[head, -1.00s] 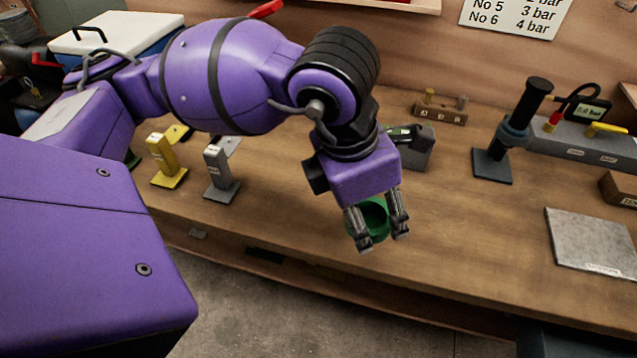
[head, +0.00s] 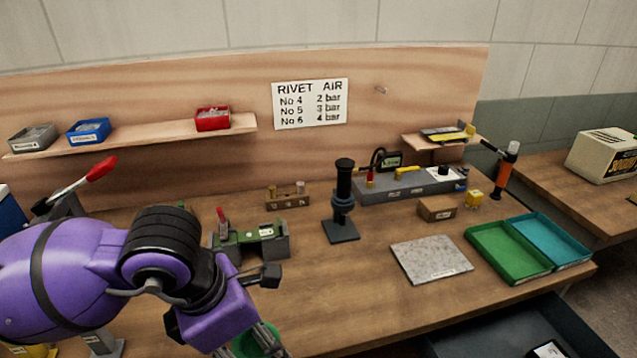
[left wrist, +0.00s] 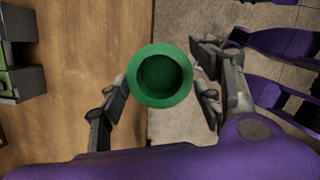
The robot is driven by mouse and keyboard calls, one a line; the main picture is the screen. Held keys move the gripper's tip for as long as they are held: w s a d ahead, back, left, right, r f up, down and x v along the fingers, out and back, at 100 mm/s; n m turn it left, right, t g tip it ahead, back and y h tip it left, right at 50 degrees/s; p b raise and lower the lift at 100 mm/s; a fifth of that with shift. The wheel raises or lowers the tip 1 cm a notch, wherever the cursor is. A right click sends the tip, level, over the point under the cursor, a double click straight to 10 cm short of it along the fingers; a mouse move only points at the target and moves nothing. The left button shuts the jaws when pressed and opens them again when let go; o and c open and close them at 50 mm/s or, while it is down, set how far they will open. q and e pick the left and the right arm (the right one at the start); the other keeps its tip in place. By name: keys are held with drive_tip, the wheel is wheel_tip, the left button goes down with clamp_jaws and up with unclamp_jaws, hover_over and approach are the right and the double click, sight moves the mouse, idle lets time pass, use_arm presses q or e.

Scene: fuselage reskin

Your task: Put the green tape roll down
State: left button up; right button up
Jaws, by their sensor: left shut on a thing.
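The green tape roll (head: 258,340) is at the bottom edge of the head view, partly cut off and partly behind the fingers. My left gripper (head: 250,350) is shut on it. In the left wrist view the roll (left wrist: 160,75) sits between the two fingers, its round opening facing the camera. It appears over the front edge of the wooden workbench (left wrist: 128,30), with floor showing to its right. I cannot tell its height above the bench.
A green tray (head: 508,250) and a teal tray (head: 553,240) lie at the bench's right end. A grey plate (head: 432,258) lies left of them. A black stand tool (head: 342,205) and a grey block fixture (head: 262,240) stand further back. Bare wood lies between fixture and plate.

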sight(236, 342)
use_arm(q)
drive_tip(key=m+g, duration=0.1)
drive_tip(key=m, duration=0.2)
drive_tip(key=a+f+m, duration=0.1)
drive_tip(key=m, duration=0.2)
drive_tip(key=a+m+g, duration=0.1)
drive_tip(key=m, duration=0.1)
drive_tip(key=shift+w+a+f+m+g+h, duration=0.1)
drive_tip(key=shift+f+m+g+h, duration=0.2)
drive_tip(key=shift+f+m, duration=0.1)
drive_tip(key=m, duration=0.2)
drive_tip(key=a+m+g, duration=0.1)
drive_tip(key=m, duration=0.1)
drive_tip(key=shift+w+f, duration=0.2)
drive_tip(key=shift+w, duration=0.05)
drive_tip(key=w+a+r+m+y, duration=0.1)
drive_tip(key=w+m, duration=0.1)
drive_tip(key=m, duration=0.3)
drive_tip(key=w+a+r+m+g+y, duration=0.1)
drive_tip(key=w+m+y, duration=0.1)
drive_tip(key=m, duration=0.4)
drive_tip(key=shift+w+a+m, duration=0.3)
drive_tip(key=shift+w+a, duration=0.1)
drive_tip(key=shift+w, duration=0.05)
drive_tip(key=shift+r, duration=0.1)
